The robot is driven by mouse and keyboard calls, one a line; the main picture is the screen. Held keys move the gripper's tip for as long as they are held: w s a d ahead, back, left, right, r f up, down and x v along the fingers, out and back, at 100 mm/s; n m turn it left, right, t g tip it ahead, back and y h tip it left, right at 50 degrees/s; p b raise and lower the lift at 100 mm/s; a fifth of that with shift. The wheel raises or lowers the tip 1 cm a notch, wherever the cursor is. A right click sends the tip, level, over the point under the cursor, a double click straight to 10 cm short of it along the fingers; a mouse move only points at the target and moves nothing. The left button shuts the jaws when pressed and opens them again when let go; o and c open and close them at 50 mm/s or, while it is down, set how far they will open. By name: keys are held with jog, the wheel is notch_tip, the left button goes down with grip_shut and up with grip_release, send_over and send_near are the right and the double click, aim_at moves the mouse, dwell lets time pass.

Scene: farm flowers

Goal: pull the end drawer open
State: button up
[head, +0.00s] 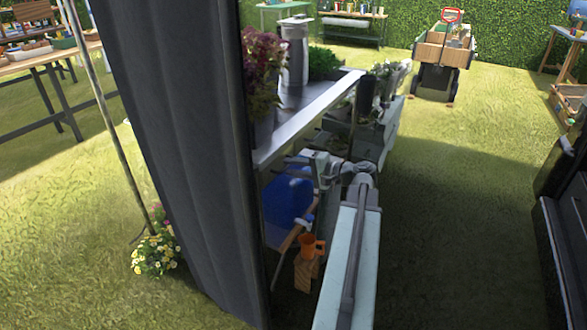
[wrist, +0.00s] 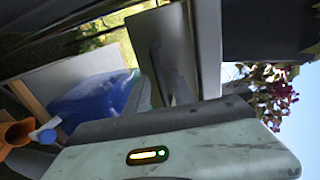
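I cannot tell whether the gripper touches anything.
The bench (head: 300,122) carries potted plants and a metal canister (head: 295,48). A dark post (head: 190,130) blocks the left. Shaded grass (head: 465,200) lies clear to the right.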

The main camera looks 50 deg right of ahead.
grip_shut()
dwell(1.2)
